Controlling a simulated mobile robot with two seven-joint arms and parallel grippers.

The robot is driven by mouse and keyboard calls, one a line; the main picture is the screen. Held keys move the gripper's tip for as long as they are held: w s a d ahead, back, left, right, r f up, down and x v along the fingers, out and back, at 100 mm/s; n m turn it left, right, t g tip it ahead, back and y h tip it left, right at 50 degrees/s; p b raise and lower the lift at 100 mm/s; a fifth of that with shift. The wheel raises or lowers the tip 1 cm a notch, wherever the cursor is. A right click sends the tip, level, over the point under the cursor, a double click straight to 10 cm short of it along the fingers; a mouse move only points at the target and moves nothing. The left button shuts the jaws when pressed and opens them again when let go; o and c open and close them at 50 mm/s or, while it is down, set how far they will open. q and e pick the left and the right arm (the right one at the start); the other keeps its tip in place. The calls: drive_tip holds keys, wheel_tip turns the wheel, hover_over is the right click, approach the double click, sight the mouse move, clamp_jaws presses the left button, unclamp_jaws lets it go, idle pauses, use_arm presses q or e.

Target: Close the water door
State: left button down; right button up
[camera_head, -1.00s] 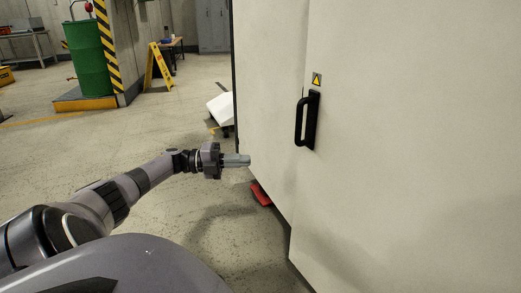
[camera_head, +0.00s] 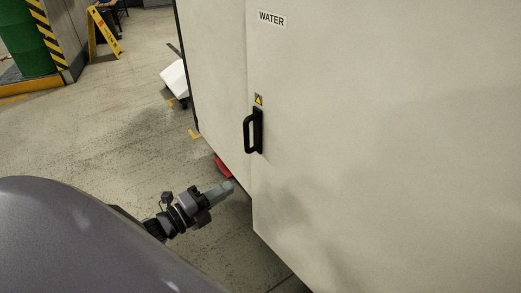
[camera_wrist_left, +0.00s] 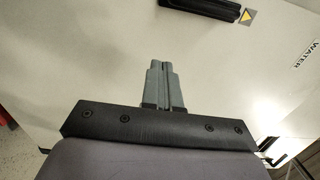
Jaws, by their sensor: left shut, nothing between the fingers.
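The water door is a large pale panel (camera_head: 380,150) filling the right of the head view, with a "WATER" label (camera_head: 272,18) near its top left. A black vertical handle (camera_head: 253,132) is on its left side, below a yellow warning sticker. A seam runs beside the handle, and the panel's lower edge looks offset from the panel to its left. My left gripper (camera_head: 226,188) is shut and empty, below and left of the handle. In the left wrist view its fingers (camera_wrist_left: 165,84) point toward the pale panel, with the handle (camera_wrist_left: 205,10) at the top.
A red object (camera_head: 222,167) lies on the floor by the cabinet's base. A white box-like thing (camera_head: 174,79) stands beyond the cabinet's left edge. A yellow floor sign (camera_head: 104,33) and green drum (camera_head: 25,42) are far left. The floor at left is open.

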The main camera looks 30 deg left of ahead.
sight(274, 160)
use_arm(q)
drive_tip(key=b+x, duration=0.2)
drive_tip(key=x, duration=1.1)
drive_tip(key=shift+w+d, duration=0.2)
drive_tip(key=shift+w, duration=0.15)
use_arm(e)
drive_tip(key=shift+f, duration=0.85)
